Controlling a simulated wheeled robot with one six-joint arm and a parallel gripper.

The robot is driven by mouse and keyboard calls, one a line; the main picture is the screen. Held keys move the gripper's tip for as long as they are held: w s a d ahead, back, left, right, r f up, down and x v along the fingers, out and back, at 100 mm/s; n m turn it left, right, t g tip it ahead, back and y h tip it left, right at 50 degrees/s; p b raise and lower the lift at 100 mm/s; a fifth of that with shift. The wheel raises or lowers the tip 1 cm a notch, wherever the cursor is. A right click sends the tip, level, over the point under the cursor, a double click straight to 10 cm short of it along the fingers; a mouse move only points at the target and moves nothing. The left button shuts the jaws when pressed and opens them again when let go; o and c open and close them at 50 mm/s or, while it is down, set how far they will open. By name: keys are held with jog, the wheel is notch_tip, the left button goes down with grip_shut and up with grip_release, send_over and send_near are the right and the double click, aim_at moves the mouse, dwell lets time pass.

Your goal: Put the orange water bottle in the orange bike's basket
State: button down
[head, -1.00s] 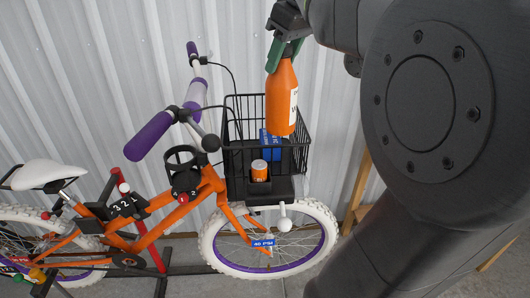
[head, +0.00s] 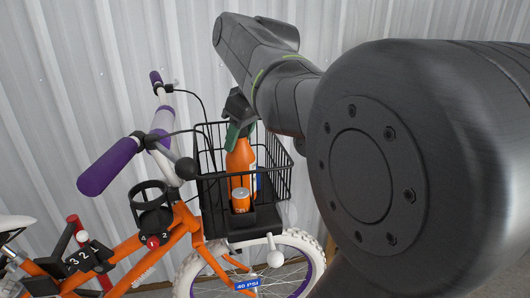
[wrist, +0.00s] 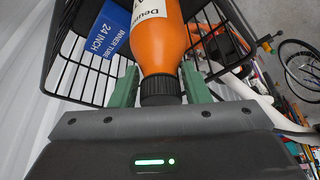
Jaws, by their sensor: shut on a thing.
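The orange water bottle (head: 240,162) is upright inside the black wire basket (head: 283,163) on the front of the orange bike (head: 187,232). In the wrist view the green fingers (wrist: 160,92) are on either side of the bottle's black cap, and the bottle (wrist: 157,40) points away from me. I cannot tell whether the bottle touches the basket floor.
A blue inner tube box (wrist: 108,37) stands in the basket beside the bottle. The purple handlebar grips (head: 110,165) and a black cup holder (head: 151,205) are to the left. A corrugated metal wall (head: 60,60) is close behind.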

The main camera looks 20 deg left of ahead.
jog(key=shift+f, duration=2.2)
jog(key=c, duration=0.8)
grip_release()
jog(key=shift+o, duration=0.2)
notch_tip(320, 180, up, 11)
send_over(241, 153)
jog(key=w+d, duration=0.1)
jog(key=d, duration=0.3)
jog(key=shift+a, duration=0.25)
